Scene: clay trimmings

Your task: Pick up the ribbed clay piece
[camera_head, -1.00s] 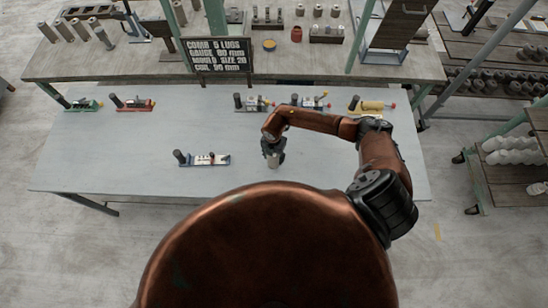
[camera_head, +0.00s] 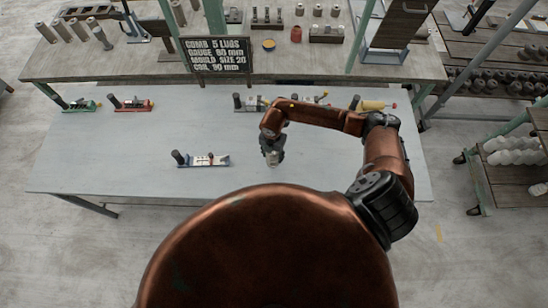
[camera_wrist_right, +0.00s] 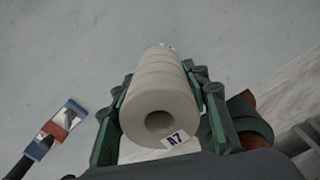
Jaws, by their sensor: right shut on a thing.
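The ribbed clay piece is a pale grey cylinder with rings and a centre hole, seen end-on in the right wrist view (camera_wrist_right: 160,88). A small printed tag sits on its near end. My right gripper (camera_wrist_right: 161,80) is shut on it, with a green-and-black finger on each side. In the head view the right gripper (camera_head: 272,147) is over the front middle of the grey table, and the clay piece (camera_head: 275,158) shows small below it. I cannot tell how far it is above the tabletop. My left gripper is not in view.
A blue-based gauge tool (camera_head: 205,160) stands on the grey table (camera_head: 120,145) left of the gripper. More gauge tools (camera_head: 130,104) line its back edge. A sign (camera_head: 216,54) reads "COMB 5 LUGS". The table's left front is clear.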

